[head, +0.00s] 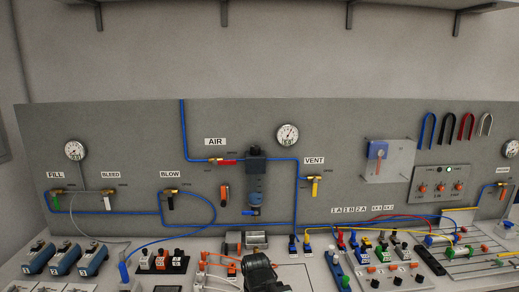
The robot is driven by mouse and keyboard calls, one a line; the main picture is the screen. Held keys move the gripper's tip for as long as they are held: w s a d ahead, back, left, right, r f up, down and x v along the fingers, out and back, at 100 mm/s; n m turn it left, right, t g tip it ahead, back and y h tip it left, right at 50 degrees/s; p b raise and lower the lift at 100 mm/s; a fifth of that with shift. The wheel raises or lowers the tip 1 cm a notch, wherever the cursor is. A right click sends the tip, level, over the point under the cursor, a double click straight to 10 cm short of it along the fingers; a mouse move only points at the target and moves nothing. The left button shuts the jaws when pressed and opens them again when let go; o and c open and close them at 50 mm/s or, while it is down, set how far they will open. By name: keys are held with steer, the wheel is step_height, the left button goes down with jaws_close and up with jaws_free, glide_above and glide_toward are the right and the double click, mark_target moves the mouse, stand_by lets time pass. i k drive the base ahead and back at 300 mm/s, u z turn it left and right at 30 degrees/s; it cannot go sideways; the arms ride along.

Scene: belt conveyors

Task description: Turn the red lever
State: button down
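The red lever (228,162) is on a brass valve under the AIR label (215,142), on the upright grey panel. It lies about level and points right, along the blue tube line. My gripper (260,268) seems to be the dark shape at the bottom middle, seen from behind. It is well below the lever and apart from it. Its fingertips are hidden, so I cannot tell whether it is open or shut.
Other valves carry a black lever (170,202) at BLOW and a yellow lever (314,188) at VENT. A filter unit (256,178) stands out right of the red lever. An orange-handled part (224,194) is below it. Blocks and tubes crowd the bench (200,245).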

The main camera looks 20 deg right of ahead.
mark_target(215, 162)
steer(key=u, duration=2.9)
steer(key=k, duration=1.15)
steer(key=z, duration=0.95)
steer(key=i, duration=1)
